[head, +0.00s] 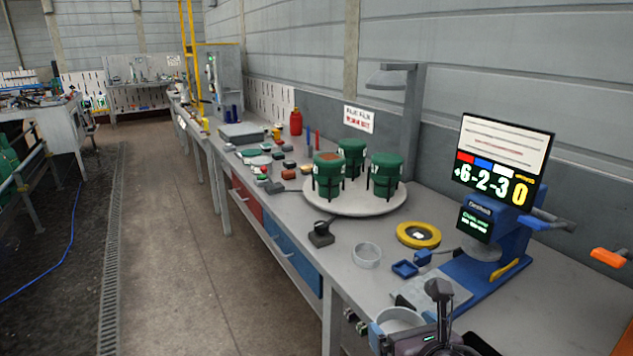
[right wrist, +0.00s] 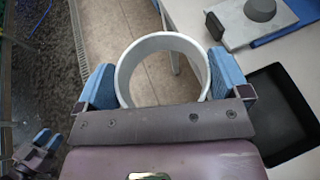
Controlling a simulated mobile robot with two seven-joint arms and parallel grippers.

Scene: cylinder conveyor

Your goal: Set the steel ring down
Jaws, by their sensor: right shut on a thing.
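My right gripper (head: 408,327) is shut on a pale steel ring (head: 400,313), low in the head view by the bench's front edge. In the right wrist view the held ring (right wrist: 163,38) sits between the two blue fingers of my right gripper (right wrist: 165,92). Floor shows through and behind it. A second grey ring (head: 366,247) lies on the bench, and a yellow ring (head: 418,235) lies behind it. Part of my left gripper (right wrist: 38,150) seems to show at the lower left of the wrist view; its jaws are unclear.
A blue stand with a screen (head: 503,160) and a grey plate (head: 432,292) is at the right. A round white turntable (head: 355,207) carries green canisters. Small blue trays (head: 404,269) and a dark block (head: 321,234) stand near the rings. Bare bench surface lies between them.

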